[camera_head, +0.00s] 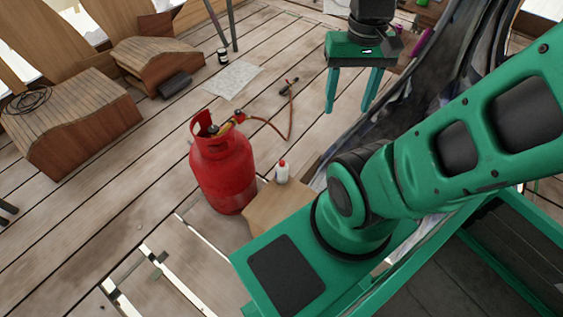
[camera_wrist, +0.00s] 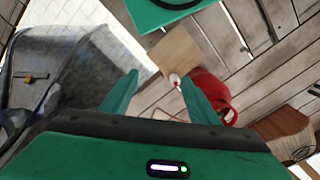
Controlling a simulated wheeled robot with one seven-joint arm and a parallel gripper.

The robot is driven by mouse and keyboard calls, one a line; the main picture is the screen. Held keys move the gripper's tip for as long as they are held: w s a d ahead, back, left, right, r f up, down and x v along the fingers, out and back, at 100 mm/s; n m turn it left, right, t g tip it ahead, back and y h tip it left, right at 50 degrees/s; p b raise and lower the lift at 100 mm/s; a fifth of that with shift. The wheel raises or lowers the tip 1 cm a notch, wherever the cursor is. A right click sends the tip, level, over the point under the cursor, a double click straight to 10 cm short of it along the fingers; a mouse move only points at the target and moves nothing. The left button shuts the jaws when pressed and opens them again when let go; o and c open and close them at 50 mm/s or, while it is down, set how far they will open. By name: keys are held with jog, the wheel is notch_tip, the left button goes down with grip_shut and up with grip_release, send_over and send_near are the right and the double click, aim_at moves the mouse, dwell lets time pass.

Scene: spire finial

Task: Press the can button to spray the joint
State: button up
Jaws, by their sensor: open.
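A small white can with a red top (camera_head: 282,172) stands upright on a light wooden box (camera_head: 268,207) beside the red gas cylinder (camera_head: 222,170). The cylinder's valve and hose fitting (camera_head: 238,117) show at its top; I cannot tell which joint is meant. My gripper (camera_head: 349,106) is open and empty, fingers pointing down, above and to the right of the can and well apart from it. In the wrist view the can (camera_wrist: 174,80) shows small and far off between the open fingers (camera_wrist: 160,78), near the right fingertip.
An orange hose (camera_head: 290,125) runs from the cylinder to a dark torch-like tool (camera_head: 288,87) on the plank floor. A dark grey curved structure (camera_head: 440,75) rises close on the gripper's right. Wooden pieces (camera_head: 80,118) stand at the left. Open floor lies left of the cylinder.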

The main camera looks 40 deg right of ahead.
jog(key=c, duration=0.3)
jog(key=shift+s+r, duration=0.2)
jog(key=shift+s, duration=0.25)
jog(key=c, duration=0.5)
jog(key=shift+w+n, duration=0.1)
jog(key=shift+n, duration=0.2)
jog(key=c, duration=0.5)
jog(key=w+f+n, duration=0.2)
jog(key=w, duration=0.1)
jog(key=w+f+n, duration=0.2)
jog(key=w, duration=0.1)
jog(key=w+d+f+n, duration=0.1)
jog(key=w+n, duration=0.2)
jog(key=shift+w+f, duration=0.2)
jog(key=shift+f, duration=0.2)
grip_shut()
jog(key=w+f+n, duration=0.5)
jog(key=f+n, duration=0.1)
jog(key=f, duration=0.3)
jog(key=w+f+n, duration=0.5)
jog(key=f+n, duration=0.2)
jog(key=f, duration=0.3)
jog(key=w+a+f+n, duration=0.1)
jog(key=w+f+n, duration=0.4)
jog(key=f+n, duration=0.2)
notch_tip(320, 180, down, 2)
jog(key=shift+w+f, duration=0.15)
